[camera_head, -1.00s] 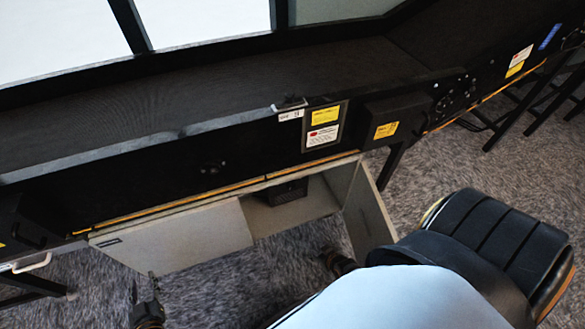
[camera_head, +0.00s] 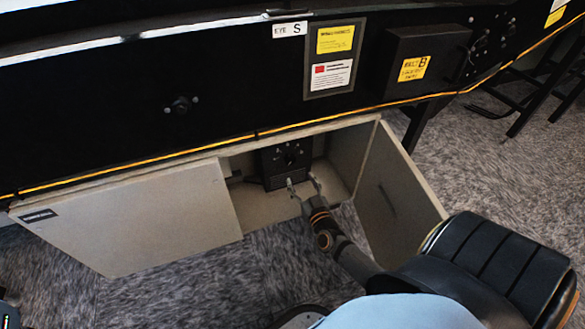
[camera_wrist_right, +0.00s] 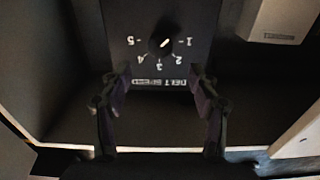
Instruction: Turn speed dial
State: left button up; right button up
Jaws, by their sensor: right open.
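The speed dial (camera_wrist_right: 162,43) is a dark round knob with a light pointer mark on a black control box. Numbers 1 to 5 and a belt speed label show upside down around it in the right wrist view. In the head view the control box (camera_head: 285,163) sits inside the open grey cabinet. My right gripper (camera_head: 304,188) is open and empty just in front of the box. In the right wrist view its fingers (camera_wrist_right: 160,84) stand apart, on the label's side of the dial, not around the knob. My left gripper is not clearly visible.
The grey cabinet (camera_head: 130,215) hangs under the black conveyor side. Its right door (camera_head: 398,200) stands open beside my right arm. A black box with a yellow label (camera_head: 425,60) sits above to the right. Carpeted floor (camera_head: 190,300) is clear below.

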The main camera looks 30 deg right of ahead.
aim_at(291, 162)
jog(key=b+x, duration=0.2)
jog(key=x, duration=0.6)
jog(key=shift+f+b, duration=0.15)
jog(key=shift+b, duration=0.25)
jog(key=shift+w, duration=0.4)
jog(key=c, duration=1.2)
jog(key=shift+o, duration=0.2)
